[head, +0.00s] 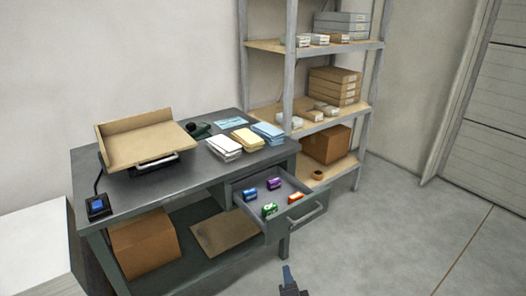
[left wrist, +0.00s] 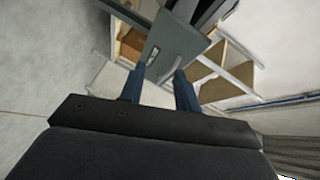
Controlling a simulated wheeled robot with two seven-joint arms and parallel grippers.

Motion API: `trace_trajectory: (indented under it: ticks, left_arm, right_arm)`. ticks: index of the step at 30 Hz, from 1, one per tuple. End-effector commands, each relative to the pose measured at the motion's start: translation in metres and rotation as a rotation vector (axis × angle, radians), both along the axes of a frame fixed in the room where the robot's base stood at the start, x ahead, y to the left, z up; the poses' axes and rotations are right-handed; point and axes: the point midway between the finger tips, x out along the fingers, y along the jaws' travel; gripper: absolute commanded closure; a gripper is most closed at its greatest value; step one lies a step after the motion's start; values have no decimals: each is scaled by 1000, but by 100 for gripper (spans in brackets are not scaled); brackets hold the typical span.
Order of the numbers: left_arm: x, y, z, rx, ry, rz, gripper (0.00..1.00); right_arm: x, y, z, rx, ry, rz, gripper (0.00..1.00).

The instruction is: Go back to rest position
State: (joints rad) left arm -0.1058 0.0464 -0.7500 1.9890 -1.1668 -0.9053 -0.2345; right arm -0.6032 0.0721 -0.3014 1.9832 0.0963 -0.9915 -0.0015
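My left gripper (head: 289,279) shows at the bottom edge of the head view, in front of the desk and below the pulled-out drawer (head: 283,228). In the left wrist view its two blue fingers (left wrist: 160,88) stand apart with nothing between them. The grey drawer front with its handle (left wrist: 172,63) shows beyond the fingertips, apart from them. The drawer holds a blue ink unit (head: 250,194), a purple one (head: 274,184), a green one (head: 270,210) and an orange one (head: 295,198). My right gripper is in neither view.
The dark desk (head: 185,190) carries a printer with a cardboard tray (head: 147,141), paper stacks (head: 246,139) and a small device (head: 98,206). A shelf (head: 309,121) with boxes stands behind right. The open drawer juts forward. The floor (head: 390,235) at right is clear.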

Motion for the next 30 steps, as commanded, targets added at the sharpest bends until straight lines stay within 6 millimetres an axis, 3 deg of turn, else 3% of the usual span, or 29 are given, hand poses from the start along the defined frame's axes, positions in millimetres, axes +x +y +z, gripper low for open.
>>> trace_trajectory:
  ticks: [5,11,17,21,30]
  left_arm:
    - [-1,31,-8,-214,161,112,68]
    - [-20,75,-17,-522,436,271,68]
    - [-75,112,-18,-774,741,390,68]
    - [-124,138,-6,-903,930,441,68]
    - [-202,193,16,-1018,1063,531,68]
  right_arm:
    - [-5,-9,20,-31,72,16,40]
    - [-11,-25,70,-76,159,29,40]
    - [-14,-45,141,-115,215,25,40]
    - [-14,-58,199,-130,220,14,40]
    - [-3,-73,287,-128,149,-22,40]
